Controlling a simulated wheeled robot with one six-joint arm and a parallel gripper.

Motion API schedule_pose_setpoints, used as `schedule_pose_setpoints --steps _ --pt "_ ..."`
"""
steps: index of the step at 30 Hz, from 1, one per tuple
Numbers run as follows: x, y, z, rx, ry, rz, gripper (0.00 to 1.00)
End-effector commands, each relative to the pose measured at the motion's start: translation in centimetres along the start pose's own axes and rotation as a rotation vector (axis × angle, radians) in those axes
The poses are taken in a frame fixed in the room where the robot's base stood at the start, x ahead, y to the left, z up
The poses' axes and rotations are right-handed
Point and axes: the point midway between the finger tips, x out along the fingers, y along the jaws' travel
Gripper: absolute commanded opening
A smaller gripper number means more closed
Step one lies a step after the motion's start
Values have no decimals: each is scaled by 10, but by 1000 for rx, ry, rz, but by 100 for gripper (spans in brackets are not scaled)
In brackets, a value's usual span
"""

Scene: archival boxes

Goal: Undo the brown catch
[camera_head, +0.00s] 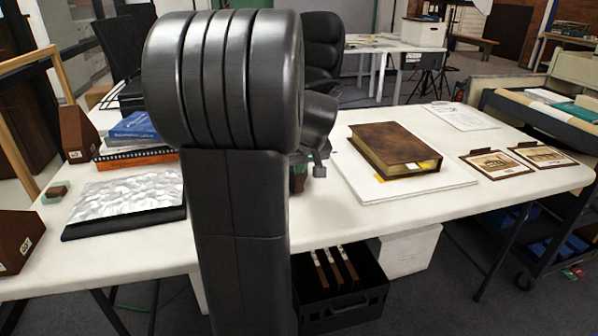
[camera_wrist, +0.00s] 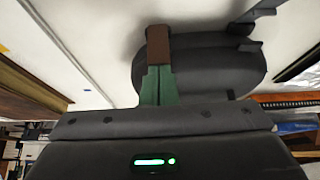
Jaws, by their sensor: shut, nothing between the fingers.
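Below, a dark body with a green light hides the rest of the green piece. In the head view a sliver of green and brown (camera_head: 298,180) shows beside my arm, which hides most of it.
A small green-and-brown item (camera_head: 56,191) lies at the table's left. A white textured pad (camera_head: 125,193) and stacked books (camera_head: 135,130) are left of my arm.

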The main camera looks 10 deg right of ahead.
Motion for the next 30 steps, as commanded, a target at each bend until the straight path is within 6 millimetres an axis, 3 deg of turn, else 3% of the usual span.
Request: schedule_pose_setpoints --steps 9,19,30 --pt "-1 1 26 2 241 3 0" --pt "-5 0 48 1 232 0 0" --pt "-9 0 48 0 231 0 0"
